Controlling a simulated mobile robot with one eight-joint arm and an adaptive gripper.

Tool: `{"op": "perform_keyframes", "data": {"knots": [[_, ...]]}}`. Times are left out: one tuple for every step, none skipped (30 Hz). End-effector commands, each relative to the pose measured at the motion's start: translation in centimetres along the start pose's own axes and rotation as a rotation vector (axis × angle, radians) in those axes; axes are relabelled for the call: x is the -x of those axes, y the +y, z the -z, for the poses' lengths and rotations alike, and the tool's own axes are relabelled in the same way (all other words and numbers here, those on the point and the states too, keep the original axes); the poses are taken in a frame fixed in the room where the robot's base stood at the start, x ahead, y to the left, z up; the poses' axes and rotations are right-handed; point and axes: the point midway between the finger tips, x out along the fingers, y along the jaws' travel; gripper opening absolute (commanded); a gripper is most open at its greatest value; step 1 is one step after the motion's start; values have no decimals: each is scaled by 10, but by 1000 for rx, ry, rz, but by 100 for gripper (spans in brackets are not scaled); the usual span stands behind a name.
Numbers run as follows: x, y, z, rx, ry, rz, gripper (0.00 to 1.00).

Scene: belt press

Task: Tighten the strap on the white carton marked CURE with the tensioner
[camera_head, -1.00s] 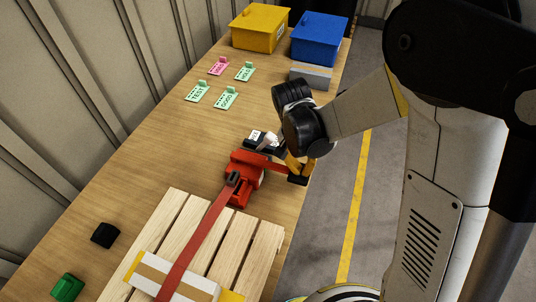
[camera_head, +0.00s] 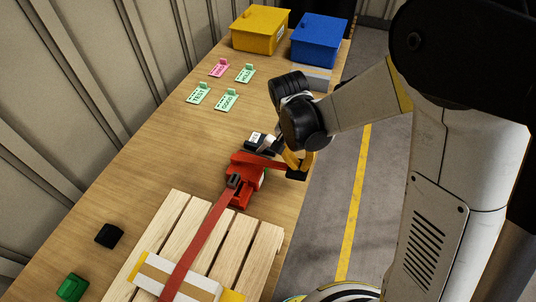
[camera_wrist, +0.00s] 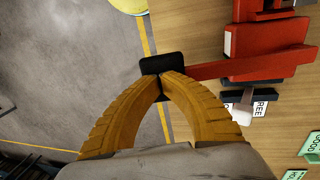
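A white carton (camera_head: 203,284) with brown tape and yellow end pieces lies on a wooden pallet at the bottom of the head view; no CURE marking is readable. A red strap (camera_head: 196,250) crosses it and runs up to the red tensioner (camera_head: 243,190) on the table. The tensioner also shows in the wrist view (camera_wrist: 262,66). A red lever (camera_wrist: 208,69) reaches from it to a black grip (camera_wrist: 160,64). My gripper (camera_wrist: 171,76) has its yellow fingertips closed together at this grip, seemingly shut on it. In the head view my gripper (camera_head: 297,170) is right of the tensioner.
A black block with a white label (camera_head: 256,139) stands just behind the tensioner; the wrist view shows FREE on a label there. Small green and pink tags (camera_head: 227,99), a yellow bin (camera_head: 259,31) and a blue bin (camera_head: 319,41) stand farther back.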

Motion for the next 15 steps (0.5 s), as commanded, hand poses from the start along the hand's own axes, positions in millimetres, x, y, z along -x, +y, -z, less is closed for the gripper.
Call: {"op": "perform_keyframes", "data": {"knots": [[6,0,0,0,0,0,0],[8,0,0,0,0,0,0],[10,0,0,0,0,0,0],[12,0,0,0,0,0,0],[14,-1,0,0,0,0,0],[16,-1,0,0,0,0,0],[17,-1,0,0,0,0,0],[18,-1,0,0,0,0,0],[18,-1,0,0,0,0,0],[18,-1,0,0,0,0,0],[17,-1,0,0,0,0,0],[17,-1,0,0,0,0,0],[17,-1,0,0,0,0,0],[17,-1,0,0,0,0,0],[17,-1,0,0,0,0,0]]}}
